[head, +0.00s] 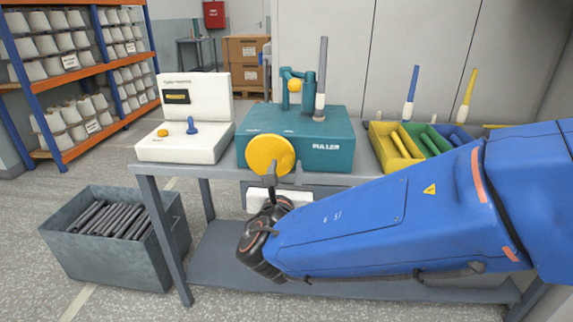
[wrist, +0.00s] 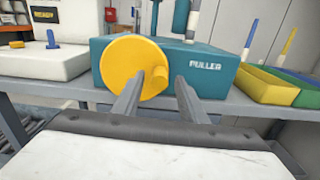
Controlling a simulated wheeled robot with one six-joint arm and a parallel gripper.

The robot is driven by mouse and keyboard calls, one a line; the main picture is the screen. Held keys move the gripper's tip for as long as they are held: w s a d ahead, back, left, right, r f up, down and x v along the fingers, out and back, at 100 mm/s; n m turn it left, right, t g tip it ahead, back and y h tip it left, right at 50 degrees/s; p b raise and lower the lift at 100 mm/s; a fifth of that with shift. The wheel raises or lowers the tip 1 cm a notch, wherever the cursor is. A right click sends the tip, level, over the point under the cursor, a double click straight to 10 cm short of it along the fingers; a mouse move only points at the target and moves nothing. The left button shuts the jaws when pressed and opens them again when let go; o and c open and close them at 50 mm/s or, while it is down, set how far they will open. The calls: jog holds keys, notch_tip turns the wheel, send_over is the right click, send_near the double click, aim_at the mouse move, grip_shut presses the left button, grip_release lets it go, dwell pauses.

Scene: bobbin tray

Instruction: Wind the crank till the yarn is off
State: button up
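The teal puller box (head: 300,145) stands on the bench with a round yellow crank disc (head: 268,155) on its front. In the wrist view a short yellow knob (wrist: 160,76) sticks out at the disc's lower right. A grey tube (head: 322,75) stands upright on the box, paler near its lower end; I cannot tell how much yarn is on it. My gripper (wrist: 170,78) is open in front of the disc. Contact with the knob is unclear.
A white unit (head: 187,120) with a display and blue lever stands left. Yellow (head: 377,150), green and blue bins hold tubes at the right; a blue and a yellow tube stand behind them. A grey crate (head: 75,247) of dark tubes is on the floor.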

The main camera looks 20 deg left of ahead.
jog(key=shift+x, duration=1.25)
grip_shut()
jog(key=shift+f, duration=0.1)
